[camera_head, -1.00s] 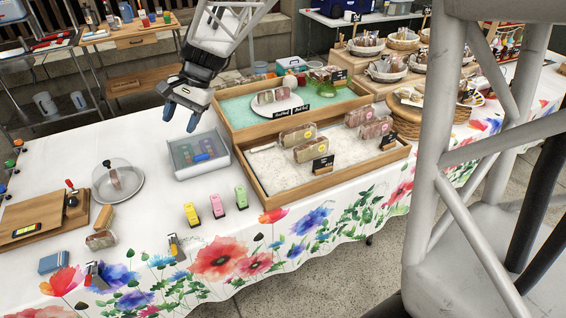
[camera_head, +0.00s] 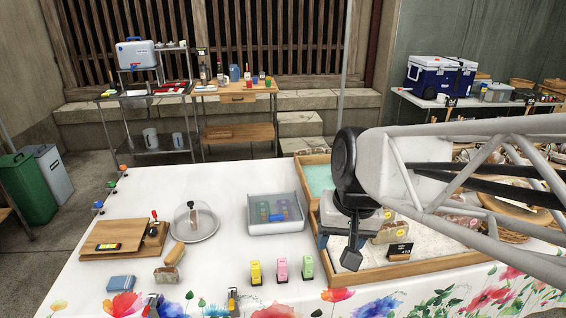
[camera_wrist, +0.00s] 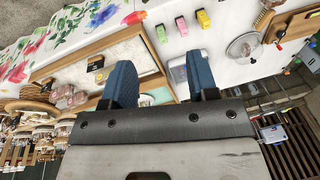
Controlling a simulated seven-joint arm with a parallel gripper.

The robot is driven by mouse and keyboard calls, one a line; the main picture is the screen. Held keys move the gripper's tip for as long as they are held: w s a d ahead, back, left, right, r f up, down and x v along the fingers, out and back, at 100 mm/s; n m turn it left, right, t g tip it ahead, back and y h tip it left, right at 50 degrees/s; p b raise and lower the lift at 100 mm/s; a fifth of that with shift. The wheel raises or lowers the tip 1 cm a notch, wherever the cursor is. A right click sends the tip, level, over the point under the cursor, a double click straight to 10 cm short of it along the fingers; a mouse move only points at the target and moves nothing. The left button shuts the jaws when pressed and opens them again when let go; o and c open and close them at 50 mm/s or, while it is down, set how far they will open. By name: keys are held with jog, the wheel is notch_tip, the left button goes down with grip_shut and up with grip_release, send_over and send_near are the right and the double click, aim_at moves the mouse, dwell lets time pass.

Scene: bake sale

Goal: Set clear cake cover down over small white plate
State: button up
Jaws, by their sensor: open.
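The clear cake cover (camera_head: 196,222) stands upright on the white tablecloth at the left, with a dark knob on top and a brownish item showing through it. It also shows in the wrist view (camera_wrist: 244,46). My gripper (camera_head: 338,246) is open and empty above the wooden display tray, to the right of the cover and well apart from it. In the wrist view both blue fingers (camera_wrist: 161,82) are spread, with nothing between them.
A clear grey bin (camera_head: 276,226) stands between the cover and the wooden display tray (camera_head: 420,270). Yellow, pink and green small items (camera_head: 281,268) stand in front of it. A wooden board (camera_head: 108,240) lies left of the cover. Bare cloth lies behind the cover.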

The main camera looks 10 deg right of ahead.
jog(key=s+d+f+n+h, duration=0.1)
jog(key=s+d, duration=0.1)
jog(key=s, duration=0.4)
jog(key=shift+d+f+n+t, duration=0.2)
jog(key=shift+n+t, duration=0.1)
jog(key=shift+t, duration=0.1)
dwell(0.9)
